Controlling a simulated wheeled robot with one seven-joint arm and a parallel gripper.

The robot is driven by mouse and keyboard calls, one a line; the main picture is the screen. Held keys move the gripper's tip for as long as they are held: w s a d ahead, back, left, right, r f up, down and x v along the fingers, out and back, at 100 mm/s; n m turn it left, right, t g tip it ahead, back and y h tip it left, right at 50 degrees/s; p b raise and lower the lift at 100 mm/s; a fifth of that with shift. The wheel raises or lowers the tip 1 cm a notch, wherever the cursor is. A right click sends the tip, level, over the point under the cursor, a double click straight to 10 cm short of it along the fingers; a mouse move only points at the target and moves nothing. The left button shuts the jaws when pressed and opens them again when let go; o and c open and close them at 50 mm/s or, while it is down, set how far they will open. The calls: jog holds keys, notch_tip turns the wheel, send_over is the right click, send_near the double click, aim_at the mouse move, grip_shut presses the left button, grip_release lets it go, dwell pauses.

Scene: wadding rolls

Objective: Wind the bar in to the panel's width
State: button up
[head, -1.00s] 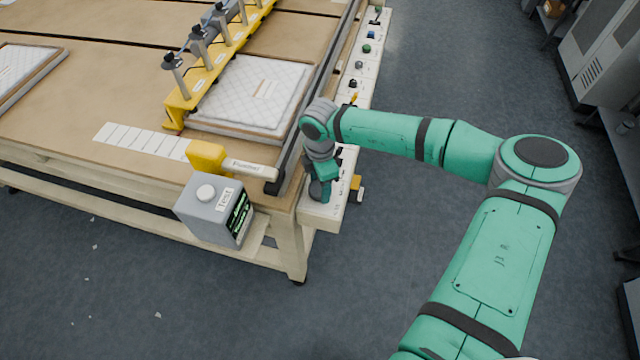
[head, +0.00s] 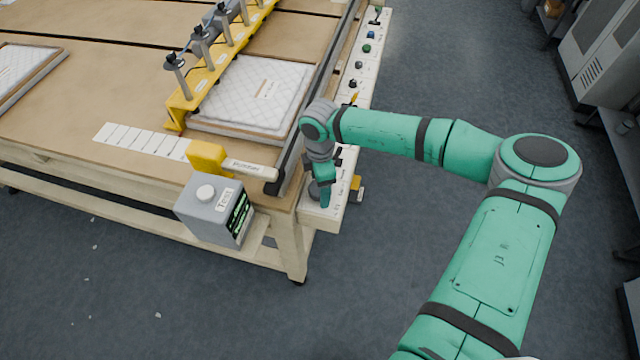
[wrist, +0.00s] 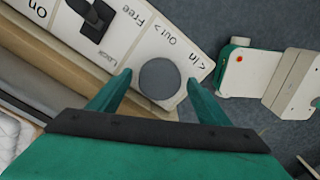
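The yellow bar (head: 205,78) with grey posts lies across the table, along the left edge of a white quilted panel (head: 262,90). My gripper (head: 322,192) is over the near end of the white control strip (head: 352,104) along the table's right side. In the wrist view my gripper (wrist: 159,79) points down at a round grey knob (wrist: 160,78) beside the words "In" and "Out". One finger stands on each side of the knob, with a visible gap on both sides. In the head view my wrist hides most of the knob.
A dark lever (wrist: 92,18) stands by "Free" and "Lock" labels. A dark rail (head: 318,85) runs beside the strip. A yellow block (head: 208,157) and a grey box (head: 213,212) with a green screen are at the near corner. Another panel (head: 22,68) lies far left.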

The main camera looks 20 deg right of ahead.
notch_tip(320, 180, up, 11)
dwell(0.7)
jog(key=shift+f, duration=0.1)
dwell(0.8)
